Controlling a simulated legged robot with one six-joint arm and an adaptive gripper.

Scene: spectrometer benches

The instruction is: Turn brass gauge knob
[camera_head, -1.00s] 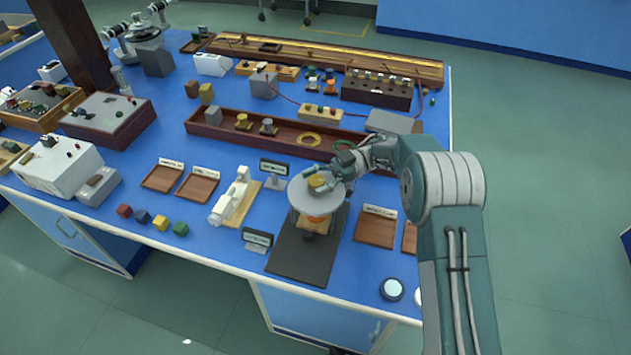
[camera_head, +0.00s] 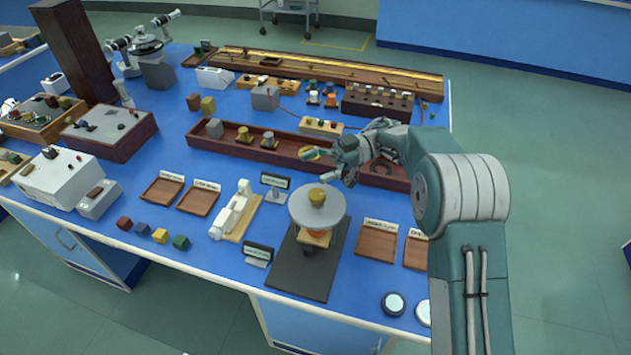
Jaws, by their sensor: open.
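The brass knob (camera_head: 317,196) sits on top of a round grey disc (camera_head: 303,211), which stands on a gauge over a dark base plate (camera_head: 290,262) near the bench's front edge. My gripper (camera_head: 316,166) is open and empty. It is above and behind the disc in the picture, apart from the knob, with its fingers pointing left over the front of the long wooden tray (camera_head: 222,134). The knob is in full view. The gauge body under the disc is partly hidden by it.
A white instrument (camera_head: 233,212) lies further left. Shallow wooden trays (camera_head: 375,243) are to the right. A round white-topped puck (camera_head: 393,303) lies near the front edge.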

